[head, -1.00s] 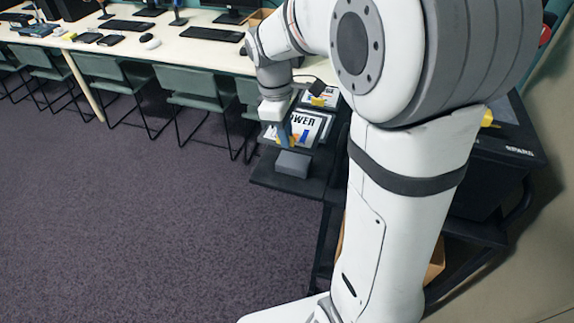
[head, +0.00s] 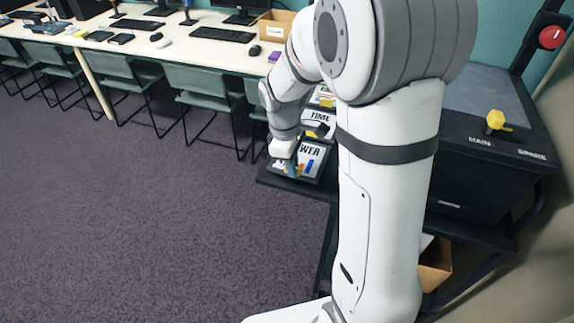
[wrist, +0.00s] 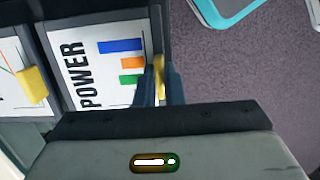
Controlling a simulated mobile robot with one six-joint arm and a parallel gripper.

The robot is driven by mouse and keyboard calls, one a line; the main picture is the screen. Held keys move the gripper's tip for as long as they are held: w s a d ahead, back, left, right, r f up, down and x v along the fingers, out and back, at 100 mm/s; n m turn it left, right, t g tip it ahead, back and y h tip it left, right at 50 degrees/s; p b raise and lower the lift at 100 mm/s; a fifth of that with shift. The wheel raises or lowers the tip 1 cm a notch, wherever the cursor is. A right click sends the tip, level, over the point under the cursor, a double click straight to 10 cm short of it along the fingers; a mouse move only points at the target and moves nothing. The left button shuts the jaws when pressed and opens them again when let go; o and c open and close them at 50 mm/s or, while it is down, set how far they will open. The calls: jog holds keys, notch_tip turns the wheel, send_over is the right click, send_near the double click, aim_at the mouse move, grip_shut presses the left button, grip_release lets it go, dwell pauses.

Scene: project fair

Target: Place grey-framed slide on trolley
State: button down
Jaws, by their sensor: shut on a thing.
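My gripper (head: 288,170) is at the left edge of the POWER slide (head: 314,157) in the head view. In the wrist view, the gripper's dark blue fingers (wrist: 162,84) are close together around a yellow tab (wrist: 160,70) at the edge of the POWER slide (wrist: 112,62). This slide has a grey frame and a white face with blue, orange and green bars. It lies over the end of a dark shelf (head: 285,184); I cannot tell whether it touches it. The black trolley-like unit (head: 470,170) stands at the right, partly behind my arm.
A TIME slide (head: 319,118) lies behind POWER. A cardboard box (head: 436,268) is below. Desks and chairs (head: 205,92) line the back; open carpet (head: 150,220) is at left.

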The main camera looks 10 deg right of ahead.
jog(key=shift+f, duration=0.1)
jog(key=c, duration=1.5)
grip_release()
jog(key=shift+c, duration=0.2)
notch_tip(320, 180, up, 12)
jog(key=w+a+p, duration=0.1)
jog(key=a, duration=0.1)
jog(key=s+d+f+m+t+y, duration=0.1)
jog(key=s+d+m+t, duration=0.1)
jog(key=s+m, duration=0.9)
jog(key=s+t, duration=0.1)
jog(key=s, duration=0.4)
jog(key=shift+s+d+y, duration=0.2)
jog(key=shift+d+y, duration=0.05)
jog(key=shift+y, duration=0.05)
jog(key=shift+f, duration=0.1)
